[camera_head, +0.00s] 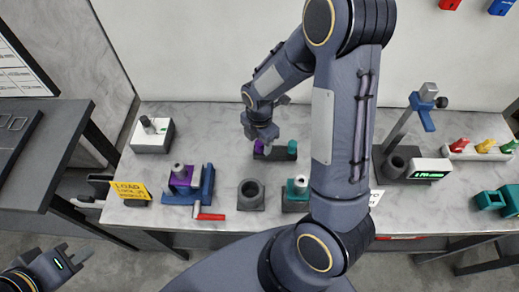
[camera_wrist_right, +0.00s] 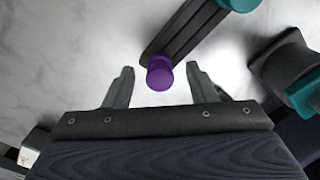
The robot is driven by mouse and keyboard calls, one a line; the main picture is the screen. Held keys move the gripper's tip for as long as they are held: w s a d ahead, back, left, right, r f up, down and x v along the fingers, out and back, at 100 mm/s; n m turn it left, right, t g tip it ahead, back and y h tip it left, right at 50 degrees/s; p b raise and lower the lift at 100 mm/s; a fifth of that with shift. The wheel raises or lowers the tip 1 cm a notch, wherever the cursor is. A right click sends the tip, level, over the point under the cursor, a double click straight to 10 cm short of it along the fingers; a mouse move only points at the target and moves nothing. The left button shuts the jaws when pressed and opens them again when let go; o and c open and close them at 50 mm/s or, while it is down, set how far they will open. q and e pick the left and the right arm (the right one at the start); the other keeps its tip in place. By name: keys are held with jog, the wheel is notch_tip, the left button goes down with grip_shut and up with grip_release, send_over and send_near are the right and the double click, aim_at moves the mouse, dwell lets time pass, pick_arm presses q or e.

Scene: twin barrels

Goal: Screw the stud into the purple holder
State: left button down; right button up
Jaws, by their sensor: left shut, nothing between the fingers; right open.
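A purple round-topped stud (camera_head: 259,146) stands at the left end of a dark rack (camera_head: 275,153) on the table. My right gripper (camera_head: 260,138) is right at it. In the right wrist view, the purple stud (camera_wrist_right: 160,76) lies between the two open fingers of the gripper (camera_wrist_right: 160,85), with a gap on both sides. The purple holder (camera_head: 184,182) sits at the left of the table beside a blue fixture (camera_head: 207,186), with a grey cylindrical part (camera_head: 178,169) on top. My left gripper (camera_head: 80,256) is shut and empty at the lower left, away from the table objects.
A teal stud (camera_head: 292,147) stands at the rack's right end. A dark round cup (camera_head: 250,194) and a teal holder (camera_head: 298,189) stand at the front. A yellow sign (camera_head: 131,190) is at left. A press-like stand (camera_head: 393,166) with a display is at right.

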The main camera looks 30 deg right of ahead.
jog(key=shift+f, duration=0.7)
pick_arm(q)
jog(key=shift+f, duration=0.4)
pick_arm(e)
jog(key=shift+r, duration=0.1)
jog(key=c, duration=1.1)
pick_arm(q)
jog(key=shift+r, duration=0.1)
pick_arm(e)
jog(key=shift+o, duration=0.2)
jog(key=shift+r, duration=0.15)
